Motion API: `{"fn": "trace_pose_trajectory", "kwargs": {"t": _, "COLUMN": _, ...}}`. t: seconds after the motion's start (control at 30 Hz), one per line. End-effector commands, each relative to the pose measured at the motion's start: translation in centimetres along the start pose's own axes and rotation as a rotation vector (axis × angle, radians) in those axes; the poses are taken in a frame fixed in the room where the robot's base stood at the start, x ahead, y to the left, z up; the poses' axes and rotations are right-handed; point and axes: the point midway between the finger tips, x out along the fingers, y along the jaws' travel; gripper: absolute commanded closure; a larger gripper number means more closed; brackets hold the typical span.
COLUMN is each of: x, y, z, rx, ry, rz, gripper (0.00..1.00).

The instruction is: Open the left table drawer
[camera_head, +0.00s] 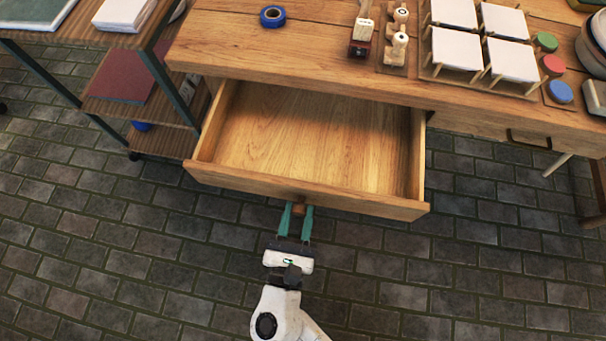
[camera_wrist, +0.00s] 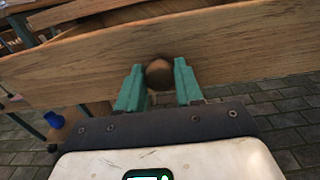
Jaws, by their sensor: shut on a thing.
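The left table drawer (camera_head: 330,193) is pulled well out from under the wooden table (camera_head: 225,50), and its inside is empty. My gripper (camera_head: 297,212) is at the middle of the drawer front, with its green fingers shut on the round wooden knob (camera_head: 300,209). In the wrist view the knob (camera_wrist: 159,74) sits between the two fingers, close against the drawer front (camera_wrist: 235,45).
A shelf cart (camera_head: 140,105) stands close at the left of the drawer. Blue tape (camera_head: 272,16), stamps (camera_head: 398,45), a rack of white tiles (camera_head: 457,48) and paint pots (camera_head: 560,91) are on the table. The brick floor in front is clear.

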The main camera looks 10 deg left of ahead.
Motion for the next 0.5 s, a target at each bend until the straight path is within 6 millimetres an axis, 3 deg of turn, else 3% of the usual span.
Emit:
{"fn": "trace_pose_trajectory", "kwargs": {"t": 0.2, "x": -2.0, "y": 0.0, "z": 0.0, "rx": 0.0, "ry": 0.0, "rz": 0.001, "gripper": 1.0}}
{"fn": "trace_pose_trajectory", "kwargs": {"t": 0.5, "x": -2.3, "y": 0.0, "z": 0.0, "rx": 0.0, "ry": -0.002, "rz": -0.001, "gripper": 1.0}}
